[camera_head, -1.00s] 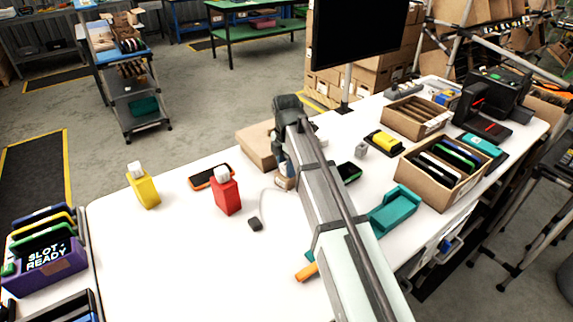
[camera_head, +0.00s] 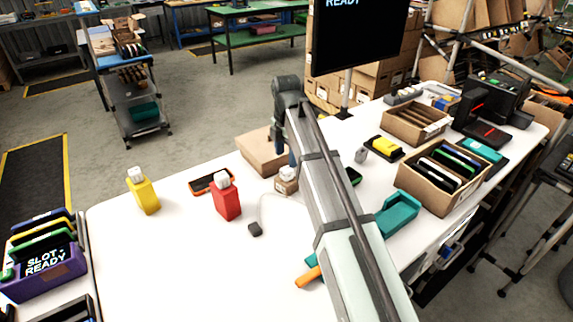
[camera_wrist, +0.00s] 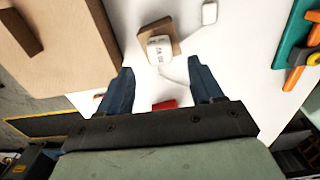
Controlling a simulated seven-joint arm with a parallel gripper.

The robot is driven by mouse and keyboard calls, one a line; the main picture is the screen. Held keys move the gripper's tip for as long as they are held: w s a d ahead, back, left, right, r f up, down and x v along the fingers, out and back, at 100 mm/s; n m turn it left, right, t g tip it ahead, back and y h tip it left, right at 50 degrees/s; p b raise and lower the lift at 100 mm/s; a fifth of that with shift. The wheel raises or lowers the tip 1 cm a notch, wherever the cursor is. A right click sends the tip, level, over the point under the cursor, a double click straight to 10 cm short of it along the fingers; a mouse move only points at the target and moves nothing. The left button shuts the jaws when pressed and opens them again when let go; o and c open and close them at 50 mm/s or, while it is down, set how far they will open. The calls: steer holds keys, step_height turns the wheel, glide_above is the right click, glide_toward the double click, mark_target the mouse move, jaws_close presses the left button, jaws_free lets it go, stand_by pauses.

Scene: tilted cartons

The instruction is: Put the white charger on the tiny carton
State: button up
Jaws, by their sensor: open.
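The white charger (camera_head: 288,173) rests on top of the tiny carton (camera_head: 286,186), in the middle of the table. In the wrist view the charger (camera_wrist: 160,50) covers the lower part of the carton's top (camera_wrist: 157,29). In the head view my arm hides most of the gripper.
A larger brown carton (camera_head: 262,150) stands close behind the tiny one. A teal holder (camera_head: 398,212) and open boxes are to the right. The front left table is clear.

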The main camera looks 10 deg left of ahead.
mark_target(287, 169)
step_height(287, 169, up, 6)
steer(key=shift+f, duration=0.2)
